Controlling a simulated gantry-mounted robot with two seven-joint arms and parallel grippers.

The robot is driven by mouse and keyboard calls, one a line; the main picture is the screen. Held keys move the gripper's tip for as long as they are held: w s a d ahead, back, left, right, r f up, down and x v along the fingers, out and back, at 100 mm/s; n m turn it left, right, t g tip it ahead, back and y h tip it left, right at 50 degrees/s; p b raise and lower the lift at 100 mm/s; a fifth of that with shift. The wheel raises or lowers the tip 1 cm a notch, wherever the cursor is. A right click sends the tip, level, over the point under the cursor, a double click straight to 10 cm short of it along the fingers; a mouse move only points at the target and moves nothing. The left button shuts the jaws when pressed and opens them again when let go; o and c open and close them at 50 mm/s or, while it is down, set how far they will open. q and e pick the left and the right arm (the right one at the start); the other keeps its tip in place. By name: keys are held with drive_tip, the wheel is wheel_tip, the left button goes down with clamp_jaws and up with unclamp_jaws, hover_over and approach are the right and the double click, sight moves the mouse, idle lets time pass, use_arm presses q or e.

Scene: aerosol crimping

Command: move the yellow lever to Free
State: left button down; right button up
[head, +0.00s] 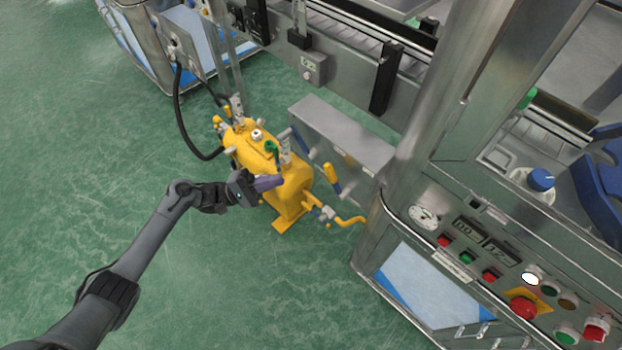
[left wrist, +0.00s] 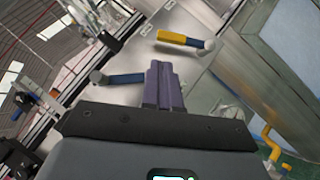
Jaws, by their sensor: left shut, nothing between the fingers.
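The yellow lever (head: 330,172) sits on the side of the grey metal box beside the yellow tank. In the left wrist view the yellow lever (left wrist: 172,37) lies nearly level across the metal panel, its far end dark blue at a grey pivot. A blue lever (left wrist: 125,78) is mounted on the same panel, lower and to the left. My left gripper (head: 268,183) is over the yellow tank, left of the yellow lever and apart from it. Its purple fingers (left wrist: 163,82) are shut and empty, pointing toward the panel. I cannot read any Free marking.
The yellow tank (head: 288,192) with pipes and valves stands below my left gripper. The grey metal box (head: 345,137) is behind it. A control panel with a red emergency button (head: 523,307) is at the lower right. The green floor (head: 110,150) on the left is clear.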

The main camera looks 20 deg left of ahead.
use_arm(q)
drive_tip(key=b, duration=0.2)
approach(326, 164)
drive_tip(key=x, duration=0.4)
drive_tip(key=shift+w+d+f, duration=0.2)
drive_tip(key=shift+w+d, duration=0.05)
drive_tip(key=shift+w, duration=0.25)
drive_tip(key=shift+w+d+r, duration=0.15)
drive_tip(key=shift+d+r, duration=0.1)
drive_tip(key=shift+d, duration=0.2)
use_arm(e)
drive_tip(key=shift+s+x, duration=0.15)
drive_tip(key=shift+x, duration=0.6)
drive_tip(key=shift+s+x, duration=0.15)
drive_tip(key=shift+x, duration=0.55)
